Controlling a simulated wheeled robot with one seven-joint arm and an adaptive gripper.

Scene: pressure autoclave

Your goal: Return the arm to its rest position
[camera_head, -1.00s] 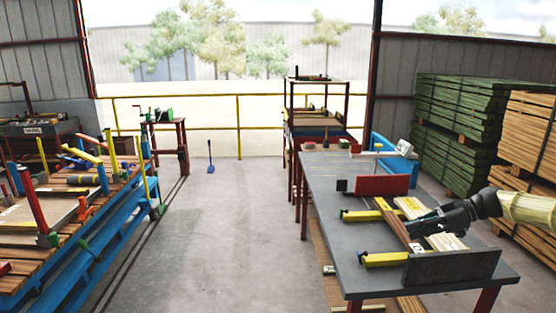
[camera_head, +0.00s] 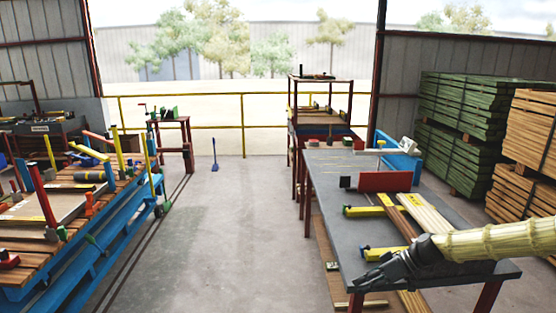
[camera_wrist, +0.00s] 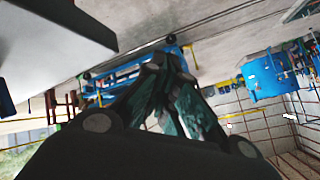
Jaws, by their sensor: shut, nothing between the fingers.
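My gripper (camera_head: 356,290) is at the front of the grey table (camera_head: 335,215) in the head view, pointing left, with its fingertips near the table's front left edge. My arm reaches in from the right over the table's front part. The gripper's fingers are closed together with nothing between them. In the wrist view the dark gripper (camera_wrist: 165,65) fills the lower middle, and its fingers meet toward the top. The gap between it and the table top cannot be told.
On the table are yellow-ended clamps (camera_head: 365,211), a red block (camera_head: 385,181) and wooden boards (camera_head: 425,213). A blue workbench (camera_head: 125,215) with tools stands at left. Stacked green timber (camera_head: 465,100) is at right. The floor (camera_head: 225,230) between bench and table is clear.

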